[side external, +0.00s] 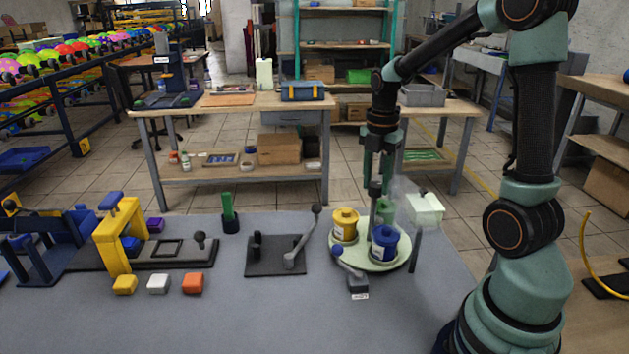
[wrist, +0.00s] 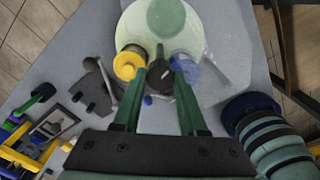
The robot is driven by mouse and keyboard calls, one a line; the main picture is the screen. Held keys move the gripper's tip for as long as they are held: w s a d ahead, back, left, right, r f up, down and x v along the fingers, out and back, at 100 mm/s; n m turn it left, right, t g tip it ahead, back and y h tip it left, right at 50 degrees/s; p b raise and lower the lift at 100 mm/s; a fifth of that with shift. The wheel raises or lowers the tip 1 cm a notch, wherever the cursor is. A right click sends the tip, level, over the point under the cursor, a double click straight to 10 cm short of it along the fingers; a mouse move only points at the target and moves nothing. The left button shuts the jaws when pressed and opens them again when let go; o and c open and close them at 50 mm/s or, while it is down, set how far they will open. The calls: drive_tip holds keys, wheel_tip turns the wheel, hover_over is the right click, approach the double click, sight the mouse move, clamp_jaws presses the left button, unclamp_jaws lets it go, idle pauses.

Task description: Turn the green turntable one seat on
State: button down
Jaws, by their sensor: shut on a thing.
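The pale green turntable (side external: 362,250) stands at the right of the table. It carries a yellow pot (side external: 345,225), a blue pot (side external: 384,243) and a green pot (side external: 386,208), the last partly hidden behind the centre post. In the wrist view, the green pot (wrist: 166,17) is at the top, the yellow pot (wrist: 130,62) left and the blue pot (wrist: 186,68) right. My gripper (side external: 376,184) points down over the turntable's centre. Its green fingers (wrist: 160,72) are shut on the dark centre knob (wrist: 159,82); the exact contact is hard to see.
A blue-handled lever (side external: 349,268) stands at the turntable's front edge. A thin dark post (side external: 415,250) and a pale box (side external: 424,209) are to its right. A grey lever on a dark plate (side external: 270,262) is to the left.

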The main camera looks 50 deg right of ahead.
drive_tip(key=shift+w+r+n, duration=0.1)
drive_tip(key=shift+r+n, duration=0.1)
drive_tip(key=shift+n, duration=1.2)
drive_tip(key=c, duration=0.6)
unclamp_jaws()
drive_tip(key=shift+o, duration=0.8)
drive_tip(key=shift+f, duration=0.1)
wheel_tip(320, 180, up, 12)
drive_tip(key=shift+a, duration=0.1)
